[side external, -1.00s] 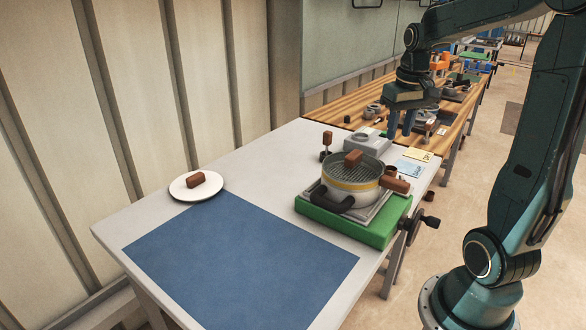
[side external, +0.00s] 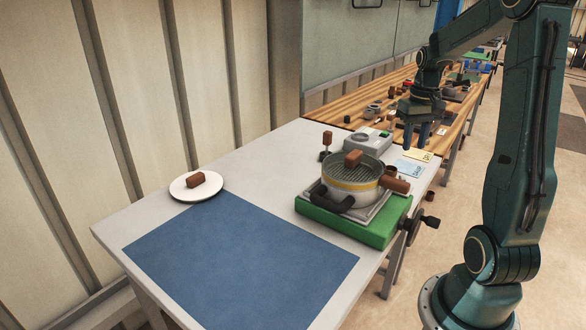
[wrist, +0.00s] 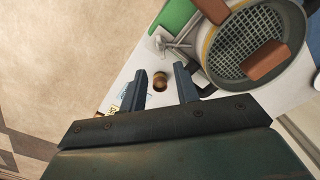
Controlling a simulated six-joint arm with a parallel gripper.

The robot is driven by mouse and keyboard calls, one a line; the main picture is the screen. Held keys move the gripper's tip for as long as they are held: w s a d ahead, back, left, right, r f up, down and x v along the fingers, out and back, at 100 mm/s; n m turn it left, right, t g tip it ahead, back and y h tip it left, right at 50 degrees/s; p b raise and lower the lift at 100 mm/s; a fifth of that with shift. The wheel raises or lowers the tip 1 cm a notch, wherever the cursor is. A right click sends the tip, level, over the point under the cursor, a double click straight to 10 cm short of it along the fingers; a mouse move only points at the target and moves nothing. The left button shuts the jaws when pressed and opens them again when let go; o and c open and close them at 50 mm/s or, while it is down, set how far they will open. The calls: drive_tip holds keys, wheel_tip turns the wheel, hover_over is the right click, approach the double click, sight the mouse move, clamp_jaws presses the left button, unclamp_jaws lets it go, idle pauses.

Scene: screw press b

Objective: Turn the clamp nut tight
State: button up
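My gripper (side external: 416,144) hangs over the far right of the white table, behind the pot (side external: 352,191), with its two blue fingers apart. In the wrist view my gripper (wrist: 160,78) is open and empty. A small brown round piece (wrist: 160,82) shows between the fingers, below them; whether it is the clamp nut I cannot tell. A spoked handwheel with a black knob (side external: 432,222) is at the table's right edge, beside the green base (side external: 345,227).
The pot has a brown block (side external: 353,158) on its grid lid and a brown handle (side external: 395,185). A grey box (side external: 368,139) and a small post with a brown top (side external: 327,142) stand behind it. A plate (side external: 181,192) and blue mat (side external: 240,255) lie left.

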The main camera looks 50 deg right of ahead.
sight(406, 179)
wheel_tip(406, 179, down, 12)
drive_tip(key=shift+r, duration=0.2)
idle(0.4)
drive_tip(key=shift+c, duration=0.2)
clamp_jaws()
